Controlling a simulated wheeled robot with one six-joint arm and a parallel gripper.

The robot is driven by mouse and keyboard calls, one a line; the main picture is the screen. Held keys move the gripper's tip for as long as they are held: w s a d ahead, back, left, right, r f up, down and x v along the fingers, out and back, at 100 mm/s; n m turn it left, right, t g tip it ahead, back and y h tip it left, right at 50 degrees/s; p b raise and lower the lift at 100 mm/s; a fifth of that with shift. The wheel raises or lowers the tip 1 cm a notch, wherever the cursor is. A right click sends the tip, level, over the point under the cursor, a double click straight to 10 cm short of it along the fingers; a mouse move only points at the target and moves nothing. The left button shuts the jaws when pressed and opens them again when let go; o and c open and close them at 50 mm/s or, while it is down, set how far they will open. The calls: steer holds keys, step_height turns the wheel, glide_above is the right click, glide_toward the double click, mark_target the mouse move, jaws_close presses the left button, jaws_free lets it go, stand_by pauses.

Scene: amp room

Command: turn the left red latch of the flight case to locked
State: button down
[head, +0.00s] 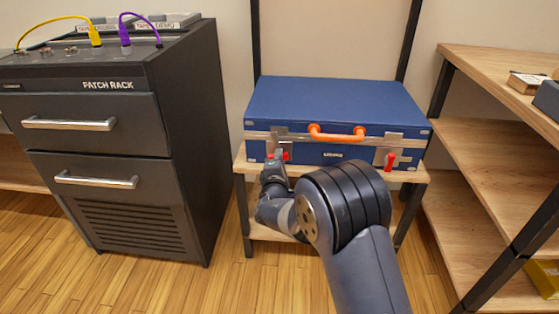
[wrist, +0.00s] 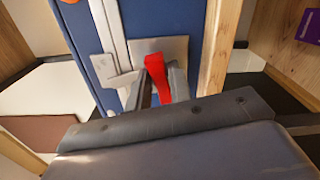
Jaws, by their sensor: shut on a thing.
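The blue flight case (head: 335,104) lies closed on a small wooden stand, its front towards me. The left red latch (head: 285,155) is on a metal plate at the left of the case front, partly hidden by my gripper (head: 275,162). In the wrist view, my gripper (wrist: 160,85) is shut on this red latch (wrist: 156,70), one finger on each side of it. How far the latch is turned is hard to tell. The right red latch (head: 390,160) hangs down on its own plate, apart from my gripper. An orange handle (head: 337,133) is between the latches.
The wooden stand (head: 420,178) bears the case, its top edge close below the latches. A dark patch rack (head: 95,150) with drawers stands at the left. Wooden shelves (head: 480,140) stand at the right. Open floor (head: 170,285) shows in front.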

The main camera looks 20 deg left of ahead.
steer(key=shift+f+m, duration=0.1)
steer(key=shift+m, duration=1.1)
steer(key=c, duration=1.3)
jaws_free()
steer(key=p+v, duration=0.2)
steer(key=v, duration=0.9)
steer(key=shift+p, duration=0.35)
steer(key=shift+w, duration=0.15)
